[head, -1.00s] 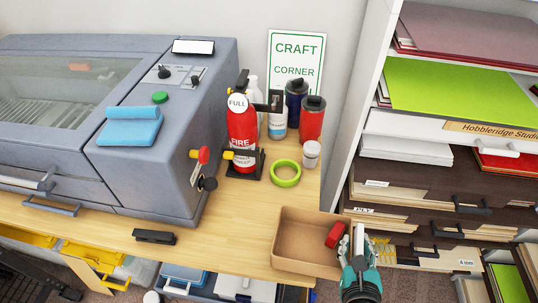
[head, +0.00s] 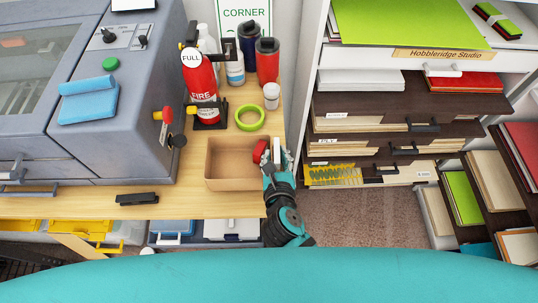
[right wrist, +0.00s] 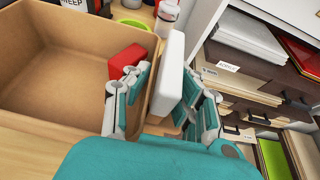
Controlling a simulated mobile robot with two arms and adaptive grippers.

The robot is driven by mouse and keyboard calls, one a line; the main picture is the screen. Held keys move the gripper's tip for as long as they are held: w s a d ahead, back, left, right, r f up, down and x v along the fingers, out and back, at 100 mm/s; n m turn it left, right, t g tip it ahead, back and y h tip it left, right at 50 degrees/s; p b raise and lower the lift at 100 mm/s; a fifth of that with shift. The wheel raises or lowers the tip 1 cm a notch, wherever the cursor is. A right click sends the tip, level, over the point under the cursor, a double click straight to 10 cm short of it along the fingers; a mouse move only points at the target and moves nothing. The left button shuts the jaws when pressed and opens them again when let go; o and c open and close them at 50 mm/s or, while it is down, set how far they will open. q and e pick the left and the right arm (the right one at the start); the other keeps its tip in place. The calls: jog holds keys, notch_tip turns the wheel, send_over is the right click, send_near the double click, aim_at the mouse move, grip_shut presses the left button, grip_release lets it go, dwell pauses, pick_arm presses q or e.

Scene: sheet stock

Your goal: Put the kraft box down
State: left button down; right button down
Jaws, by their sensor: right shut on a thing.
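The kraft box (head: 228,178), an open brown tray-like box, is upright over the front right part of the wooden table (head: 190,207). It looks level and at or very near the tabletop; I cannot tell whether it touches. My right gripper (head: 275,160) is shut on the box's right wall, one finger inside and one outside. In the right wrist view the box (right wrist: 60,60) fills the left side, with the gripper (right wrist: 165,95) straddling its wall. A red block (right wrist: 125,60) shows beside the inner finger and a white slab (right wrist: 170,75) beside the outer one. My left gripper is out of view.
Behind the box are a green tape ring (head: 250,117), a white jar (head: 271,95) and a fire extinguisher (head: 203,85). A grey machine (head: 130,120) stands left. A black handle-like piece (head: 137,199) lies at the front edge. Paper shelves (head: 390,125) stand right.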

aim_at(269, 147)
jog(key=shift+w+a+f+b, duration=0.15)
jog(key=shift+w+a, duration=0.2)
jog(key=shift+w, duration=0.3)
jog(key=shift+w+a+r+b, duration=0.15)
jog(key=shift+w+a, duration=0.2)
jog(key=shift+w, duration=0.25)
notch_tip(269, 147, down, 4)
jog(key=b, duration=0.4)
jog(key=shift+r, duration=0.15)
jog(key=c, duration=1.1)
grip_release()
